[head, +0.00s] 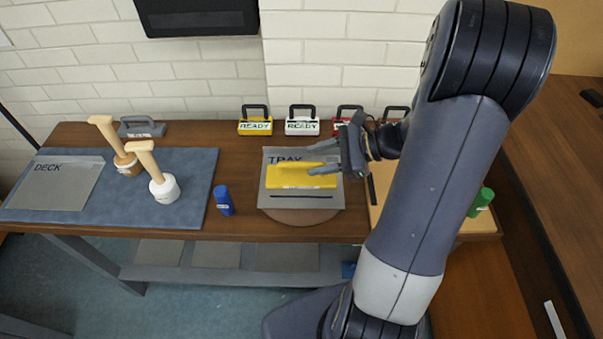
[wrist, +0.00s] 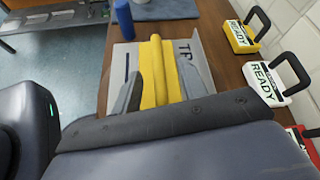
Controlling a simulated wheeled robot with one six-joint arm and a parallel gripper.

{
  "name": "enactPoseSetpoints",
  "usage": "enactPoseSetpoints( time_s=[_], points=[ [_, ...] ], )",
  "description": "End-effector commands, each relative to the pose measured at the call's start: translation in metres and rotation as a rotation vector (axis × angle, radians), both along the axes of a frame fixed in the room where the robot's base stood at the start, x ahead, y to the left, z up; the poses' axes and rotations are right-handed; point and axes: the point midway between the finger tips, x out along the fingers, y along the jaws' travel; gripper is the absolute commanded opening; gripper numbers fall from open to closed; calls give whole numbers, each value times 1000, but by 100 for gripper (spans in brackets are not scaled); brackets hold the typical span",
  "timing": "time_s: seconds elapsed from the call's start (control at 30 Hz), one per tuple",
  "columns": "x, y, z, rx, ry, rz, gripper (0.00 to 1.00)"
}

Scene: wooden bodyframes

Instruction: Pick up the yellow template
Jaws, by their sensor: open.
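The yellow template (head: 290,177) lies on the grey tray plate (head: 327,202) marked TRAY, at the middle of the bench in the head view. It has a flat base and a raised yellow ridge along it. In the wrist view the yellow template (wrist: 156,75) runs away between my fingers. My gripper (head: 322,160) is open, with a finger on either side of the ridge. It also shows in the wrist view (wrist: 160,85). I cannot tell whether the fingers touch the template.
A blue cylinder (head: 223,200) stands left of the tray. Yellow (head: 255,126) and white (head: 302,127) READY blocks with handles stand along the wall, with a red one (head: 347,120) beside them. Two wooden-handled tools stand on a blue mat (head: 192,192). A green cylinder (head: 481,202) stands at right.

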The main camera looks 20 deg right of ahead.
Motion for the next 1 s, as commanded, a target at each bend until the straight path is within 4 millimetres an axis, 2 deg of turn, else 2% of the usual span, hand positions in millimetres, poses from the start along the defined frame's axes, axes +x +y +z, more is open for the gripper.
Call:
enactPoseSetpoints(
  time_s=[0.13, 0.3, 0.6, 1.0],
  points=[
    [5, 20, -10, 1, 4, 5, 41],
    [12, 36, -19, 1, 2, 4, 41],
    [14, 39, -22, -1, 1, 1, 41],
    [14, 39, -21, -1, 1, 1, 9]
  ],
)
